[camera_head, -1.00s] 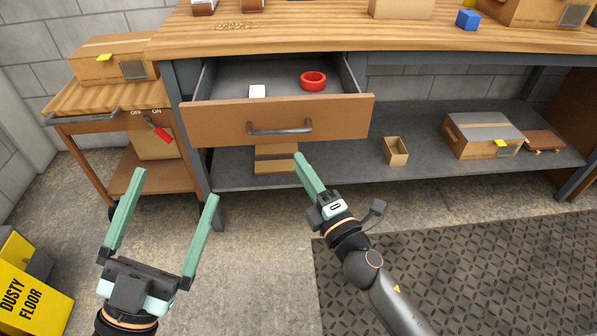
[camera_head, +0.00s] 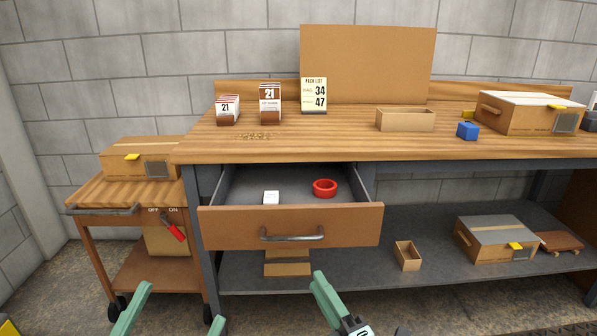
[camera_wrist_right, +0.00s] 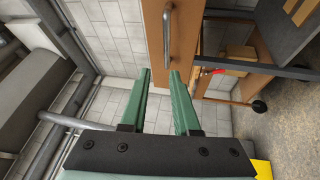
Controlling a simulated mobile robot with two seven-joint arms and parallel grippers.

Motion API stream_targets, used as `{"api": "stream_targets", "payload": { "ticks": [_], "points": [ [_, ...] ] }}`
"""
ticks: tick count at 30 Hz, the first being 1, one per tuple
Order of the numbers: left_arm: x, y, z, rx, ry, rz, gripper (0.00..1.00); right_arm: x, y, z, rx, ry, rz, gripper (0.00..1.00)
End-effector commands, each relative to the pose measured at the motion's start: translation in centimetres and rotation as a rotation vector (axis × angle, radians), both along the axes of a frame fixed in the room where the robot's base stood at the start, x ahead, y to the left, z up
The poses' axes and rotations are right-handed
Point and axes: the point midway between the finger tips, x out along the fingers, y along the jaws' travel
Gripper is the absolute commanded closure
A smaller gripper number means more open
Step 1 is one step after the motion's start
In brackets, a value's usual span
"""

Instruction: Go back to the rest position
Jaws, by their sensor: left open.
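My left gripper (camera_head: 182,302) shows at the bottom left of the head view, its two green fingers spread apart with nothing between them. The rest of it is cut off by the lower edge. My right gripper (camera_head: 325,291) is at the bottom centre, in front of and below the open drawer (camera_head: 290,227), seen nearly edge-on. In the right wrist view its green fingers (camera_wrist_right: 160,73) stand apart with an empty gap. The drawer handle (camera_wrist_right: 172,35) shows beyond their tips. Neither gripper holds anything.
The workbench (camera_head: 330,143) bears an open box (camera_head: 405,120), a blue cube (camera_head: 467,131) and a carton (camera_head: 528,116). A wooden cart (camera_head: 120,194) stands at the left.

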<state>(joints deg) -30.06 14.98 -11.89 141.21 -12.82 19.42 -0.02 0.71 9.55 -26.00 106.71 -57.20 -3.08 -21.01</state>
Motion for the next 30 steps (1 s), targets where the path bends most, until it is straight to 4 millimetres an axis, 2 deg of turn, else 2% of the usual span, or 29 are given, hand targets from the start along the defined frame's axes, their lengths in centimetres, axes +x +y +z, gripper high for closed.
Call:
{"api": "stream_targets", "payload": {
  "ticks": [2, 6, 12, 18, 19, 23, 30],
  "points": [
    [0.0, 0.0, 0.0, -0.001, 0.000, -0.001, 0.00, -2.6, -0.8, 1.0, 0.159, 0.041, 0.060, 0.70],
    [0.0, 0.0, 0.0, -0.001, 0.000, 0.000, 0.00, -7.6, -2.7, 4.7, 0.493, 0.092, 0.196, 0.70],
    [0.0, 0.0, 0.0, -0.002, 0.001, 0.000, 0.00, -13.2, -5.4, 9.9, 0.836, 0.114, 0.359, 0.70],
    [0.0, 0.0, 0.0, -0.002, 0.001, 0.000, 0.00, -17.9, -8.1, 14.8, 1.104, 0.113, 0.509, 0.70],
    [0.5, 0.1, 0.4, -0.002, 0.036, 0.007, 0.00, -17.1, -8.0, 14.9, 1.103, 0.140, 0.477, 0.70],
    [2.1, 0.4, -0.6, -0.003, 0.153, 0.029, 0.00, -15.4, -8.3, 13.8, 1.125, 0.230, 0.389, 0.70],
    [4.3, 1.3, -3.5, -0.002, 0.414, 0.079, 0.00, -13.1, -9.2, 10.8, 1.176, 0.429, 0.196, 0.70]
  ]
}}
